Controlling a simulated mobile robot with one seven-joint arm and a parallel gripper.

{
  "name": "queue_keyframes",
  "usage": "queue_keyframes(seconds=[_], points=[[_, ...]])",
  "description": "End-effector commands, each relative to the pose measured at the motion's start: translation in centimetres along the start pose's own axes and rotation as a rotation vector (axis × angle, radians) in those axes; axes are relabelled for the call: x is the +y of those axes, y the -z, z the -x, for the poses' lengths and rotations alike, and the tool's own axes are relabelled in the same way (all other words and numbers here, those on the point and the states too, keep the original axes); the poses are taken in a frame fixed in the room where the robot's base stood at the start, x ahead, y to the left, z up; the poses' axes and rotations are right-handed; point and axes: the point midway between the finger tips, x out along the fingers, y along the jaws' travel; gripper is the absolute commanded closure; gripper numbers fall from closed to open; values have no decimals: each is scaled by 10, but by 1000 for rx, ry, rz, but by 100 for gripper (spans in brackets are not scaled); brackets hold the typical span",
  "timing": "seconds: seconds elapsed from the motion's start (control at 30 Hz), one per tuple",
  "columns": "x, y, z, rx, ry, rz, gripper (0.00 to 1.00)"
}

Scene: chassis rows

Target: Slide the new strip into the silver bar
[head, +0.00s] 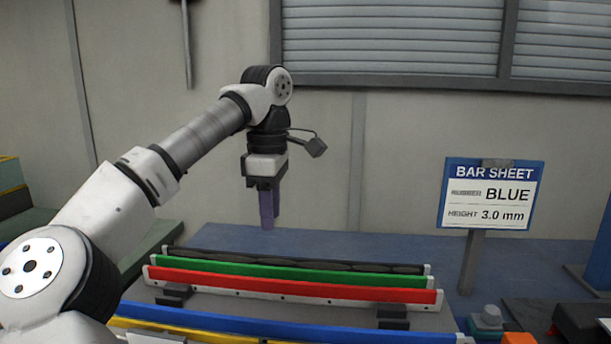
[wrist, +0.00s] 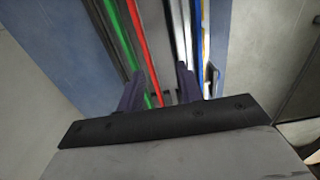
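My gripper (head: 268,218) hangs with purple fingers pointing down, above the far side of the strip rows. In the wrist view its fingers (wrist: 160,85) stand apart with nothing visibly held between them. A long blue strip (head: 290,325) lies in front of the red one. A pale metal bar with small holes (head: 290,299) runs below the red strip (head: 290,283). In the wrist view a bright silvery length (wrist: 184,35) shows beside the blue strip (wrist: 196,40); I cannot tell whether they touch.
Green (head: 290,270) and black (head: 300,262) strips run behind the red one. A yellow strip (head: 170,337) is at the front, partly cut off. A sign (head: 490,195) reads BAR SHEET, rubber BLUE, height 3.0 mm. Its post (head: 472,260) stands right of the rows. Small items (head: 486,318) lie front right.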

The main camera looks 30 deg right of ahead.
Motion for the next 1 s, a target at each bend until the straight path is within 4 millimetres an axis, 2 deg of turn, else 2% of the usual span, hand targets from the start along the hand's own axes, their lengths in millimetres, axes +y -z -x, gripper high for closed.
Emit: queue_keyframes(seconds=[1.0], points=[[-1,-2,-201,-4,4,-3,64]])
